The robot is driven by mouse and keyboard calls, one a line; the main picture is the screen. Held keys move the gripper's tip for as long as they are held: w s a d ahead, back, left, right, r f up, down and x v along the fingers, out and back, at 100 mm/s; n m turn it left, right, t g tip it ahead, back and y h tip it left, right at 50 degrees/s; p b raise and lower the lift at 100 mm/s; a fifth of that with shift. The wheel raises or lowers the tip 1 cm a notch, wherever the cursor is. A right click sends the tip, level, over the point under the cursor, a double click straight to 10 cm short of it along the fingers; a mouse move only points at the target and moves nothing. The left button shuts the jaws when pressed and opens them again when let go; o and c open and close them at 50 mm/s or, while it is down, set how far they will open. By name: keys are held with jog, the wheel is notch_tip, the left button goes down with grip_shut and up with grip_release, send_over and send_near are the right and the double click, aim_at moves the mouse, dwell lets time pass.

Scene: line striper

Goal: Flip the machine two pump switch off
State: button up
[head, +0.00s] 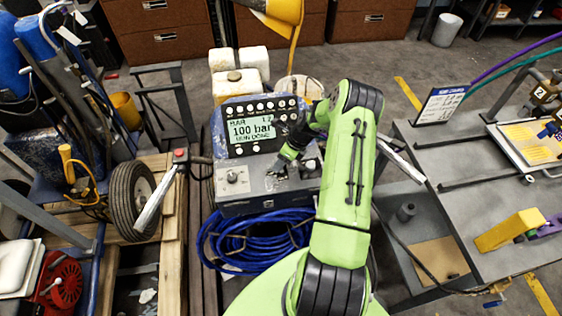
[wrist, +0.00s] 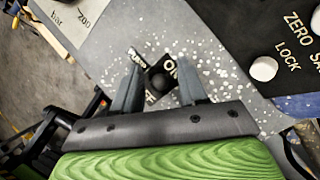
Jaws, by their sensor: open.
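The machine's control box (head: 262,188) stands in the middle of the head view, with a display reading 100 bar (head: 252,130) above it. In the wrist view a dark round switch (wrist: 158,82) sits on a black label plate, with part of the lettering "ON" showing beside it. My gripper (wrist: 157,85) is open, its two grey fingers on either side of this switch. I cannot tell whether they touch it. In the head view my gripper (head: 288,165) is over the box's right part, and my arm hides some of it. Which pump the switch belongs to cannot be read.
A knob (head: 233,178) sits on the box's left part. White buttons with "ZERO" and "LOCK" lettering (wrist: 263,69) are close to the right of my fingers. A blue hose coil (head: 255,240) lies below the box. A grey table (head: 480,215) stands to the right.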

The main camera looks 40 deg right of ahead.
aim_at(283, 177)
jog(key=shift+c, duration=0.4)
grip_shut()
jog(key=shift+s, duration=0.1)
jog(key=shift+s+a+t+h+b, duration=0.25)
jog(key=shift+s+t+h+b, duration=0.2)
jog(key=shift+t, duration=0.65)
jog(key=t+b, duration=0.1)
jog(key=n+t+h+b, duration=0.1)
jog(key=shift+s+a+f+b, duration=0.15)
jog(key=shift+s+a+b, duration=0.05)
jog(key=shift+s+b, duration=0.15)
jog(key=t+b, duration=0.1)
jog(key=b, duration=0.1)
jog(key=s+t+h+b, duration=0.1)
jog(key=t+b, duration=0.1)
jog(key=b, duration=0.1)
jog(key=shift+a+f+n, duration=0.2)
jog(key=shift+n, duration=0.2)
jog(key=b, duration=0.2)
jog(key=t+b, duration=0.1)
jog(key=b, duration=0.1)
jog(key=shift+s+a+r+t+h, duration=0.1)
jog(key=shift+s+t+h, duration=0.15)
jog(key=shift+t, duration=0.05)
